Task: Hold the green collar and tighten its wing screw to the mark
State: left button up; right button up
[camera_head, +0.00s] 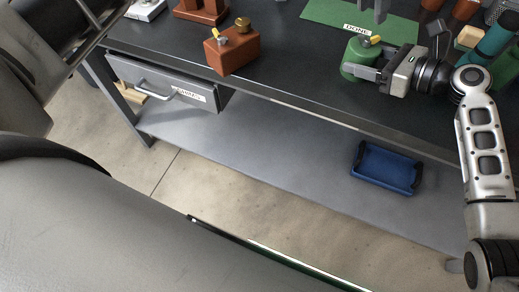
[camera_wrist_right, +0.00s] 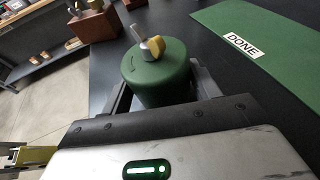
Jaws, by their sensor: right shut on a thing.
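The green collar (camera_head: 357,62) is a green cylinder standing upright at the table's front right. In the right wrist view the collar (camera_wrist_right: 157,78) shows a silver and yellow wing screw (camera_wrist_right: 153,46) on its top. The wing screw (camera_head: 370,41) also shows in the head view. My right gripper (camera_head: 362,73) is shut on the collar, with a jaw on either side.
A green mat labelled DONE (camera_head: 322,14) lies behind the collar. A brown block with a similar screw (camera_head: 231,54) stands to the left, above a partly open drawer (camera_head: 165,90). A blue tray (camera_head: 385,168) is on the lower shelf. Reddish cups and a teal cylinder (camera_head: 494,44) crowd the right.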

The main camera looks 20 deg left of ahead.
pick_arm(q)
jog(key=v, duration=0.6)
jog(key=s+d+f+n+g+h, duration=0.2)
jog(key=s+d+g+h, duration=0.1)
jog(key=s+d+h, duration=0.45)
jog(key=s+d+f+n+g+h, duration=0.3)
jog(key=s+d+g+h, duration=0.15)
jog(key=s+h, duration=0.45)
jog(key=w+a+f+n+t+y, duration=0.2)
jog(key=a+f+n+t, duration=0.3)
jog(key=n+t, duration=0.6)
jog(key=w+a+f+n+t+y, duration=0.35)
jog(key=a+n+t, duration=0.25)
jog(key=n+t, duration=0.55)
jog(key=s+a+f+n+g+y, duration=0.3)
jog(key=s+a+f+n+y, duration=0.1)
jog(key=f, duration=0.4)
jog(key=s+a+f+n+g+y, duration=0.3)
jog(key=s+a+f+n+y, duration=0.1)
jog(key=f+n, duration=0.5)
jog(key=a+y, duration=0.1)
jog(key=a, duration=0.1)
jog(key=shift+a+y, duration=0.3)
jog(key=shift+y, duration=0.1)
